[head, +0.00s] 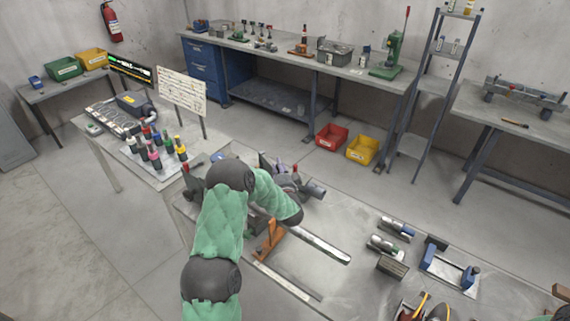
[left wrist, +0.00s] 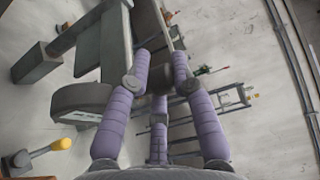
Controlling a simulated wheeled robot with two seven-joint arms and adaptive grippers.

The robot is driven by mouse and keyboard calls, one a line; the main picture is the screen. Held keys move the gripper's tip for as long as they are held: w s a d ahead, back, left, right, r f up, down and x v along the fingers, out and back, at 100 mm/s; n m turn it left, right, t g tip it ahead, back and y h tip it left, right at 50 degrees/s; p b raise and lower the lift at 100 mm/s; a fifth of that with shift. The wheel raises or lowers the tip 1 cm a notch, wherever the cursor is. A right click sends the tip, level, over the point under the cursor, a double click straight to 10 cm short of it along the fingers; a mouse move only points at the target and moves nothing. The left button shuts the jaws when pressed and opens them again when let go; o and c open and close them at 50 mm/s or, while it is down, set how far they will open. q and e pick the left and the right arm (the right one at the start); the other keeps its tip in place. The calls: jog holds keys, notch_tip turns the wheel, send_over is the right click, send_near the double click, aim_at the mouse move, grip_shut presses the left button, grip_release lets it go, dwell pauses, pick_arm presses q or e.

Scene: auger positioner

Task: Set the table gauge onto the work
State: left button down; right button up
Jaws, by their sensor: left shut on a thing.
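I cannot tell for certain whether this piece is the table gauge. In the head view, a long bright metal bar (head: 318,244) lies near an orange bracket (head: 268,242) on the bench, right of my arm. I cannot tell which part is the work. My right gripper is not in view.
Several coloured bottles (head: 155,150) stand on the left table. The bench between bar and cylinders is mostly clear.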

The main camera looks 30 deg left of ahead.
pick_arm(q)
jog(key=s+a+m+t+h+b, duration=0.2)
jog(key=s+a+m+h+b, duration=0.2)
jog(key=a+h+b, duration=0.2)
jog(key=s+a+m+t+h+b, duration=0.2)
jog(key=s+a+m+h+b, duration=0.2)
jog(key=a+h+b, duration=0.3)
jog(key=shift+a+r+m+t+h+b, duration=0.2)
jog(key=shift+a+m+t+h+b, duration=0.1)
jog(key=shift+a+m+b, duration=0.4)
jog(key=shift+d+r, duration=0.1)
dwell(0.3)
jog(key=c, duration=1.3)
grip_release()
jog(key=shift+o, duration=1.1)
jog(key=shift+f, duration=0.2)
